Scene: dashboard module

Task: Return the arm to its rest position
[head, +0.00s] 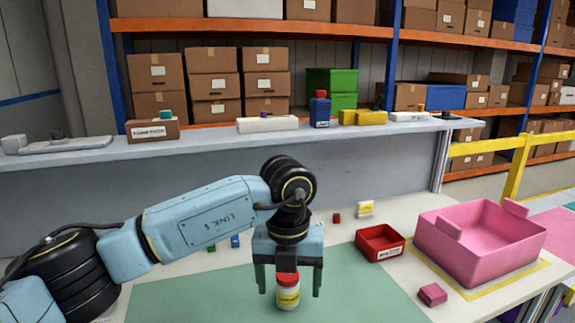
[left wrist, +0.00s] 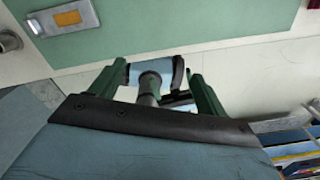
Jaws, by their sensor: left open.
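My left arm reaches in from the left in the head view, and its gripper (head: 289,285) points down over the table. Its two dark green fingers are spread apart. A white bottle with a red lid and a yellow label (head: 288,297) shows upright between the fingers in the picture. I cannot tell whether it stands between them or nearer to me. In the left wrist view the fingers (left wrist: 155,88) are apart, and no bottle shows between them. My right gripper is in neither view.
On the white table (head: 345,232) lie a green mat (head: 360,295), a small red bin (head: 380,243), a large pink bin (head: 480,245) and a pink block (head: 432,294). A grey ledge (head: 215,140) with several objects stands behind. A grey-and-yellow object (left wrist: 62,18) shows in the left wrist view.

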